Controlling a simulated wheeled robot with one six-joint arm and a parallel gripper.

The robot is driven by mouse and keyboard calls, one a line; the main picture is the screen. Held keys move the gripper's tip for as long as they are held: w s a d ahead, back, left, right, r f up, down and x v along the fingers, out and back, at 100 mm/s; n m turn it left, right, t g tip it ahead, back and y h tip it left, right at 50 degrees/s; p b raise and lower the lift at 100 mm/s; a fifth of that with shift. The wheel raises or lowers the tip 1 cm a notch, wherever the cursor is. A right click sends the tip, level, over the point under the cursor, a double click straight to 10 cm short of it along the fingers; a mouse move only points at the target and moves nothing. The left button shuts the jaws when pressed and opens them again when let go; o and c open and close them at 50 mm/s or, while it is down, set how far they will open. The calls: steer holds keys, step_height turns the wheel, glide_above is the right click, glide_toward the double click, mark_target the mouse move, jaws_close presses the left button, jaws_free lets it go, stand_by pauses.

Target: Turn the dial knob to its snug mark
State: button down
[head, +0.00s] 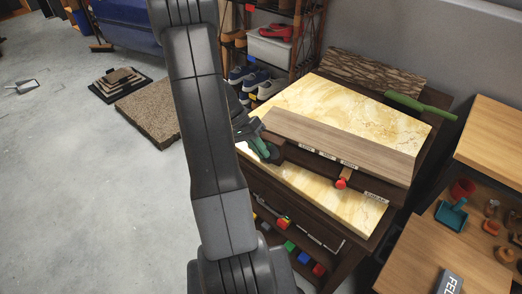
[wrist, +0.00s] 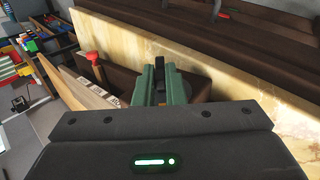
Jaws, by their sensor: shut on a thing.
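My gripper (head: 263,150) is at the left end of a dark fixture on the cabinet's marble top. In the wrist view its two green fingers (wrist: 160,80) are closed around a narrow dark piece (wrist: 159,68), which looks like the dial knob. The rest of the knob is hidden by the fingers and the gripper body, and its pointing direction cannot be told. Small white labels (head: 318,151) run along the front edge of the wooden board; they also show in the wrist view (wrist: 98,88). Their words are too small to read, so I cannot tell which is the snug mark.
A wooden lever with a red end (head: 340,183) sticks out in front of the labels, right of my gripper. A green-handled tool (head: 407,104) lies at the back right. A shelf with shoes (head: 252,77) stands behind. A wooden table (head: 425,245) is at right. Open floor lies left.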

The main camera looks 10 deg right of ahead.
stand_by(0.3)
steer(key=c, duration=1.5)
jaws_free()
steer(key=v, duration=1.4)
steer(key=shift+f, duration=0.15)
steer(key=x, duration=1.3)
steer(key=shift+s+d+f, duration=0.2)
steer(key=shift+d+f, duration=0.05)
steer(key=shift+d, duration=0.05)
steer(key=shift+a, duration=0.1)
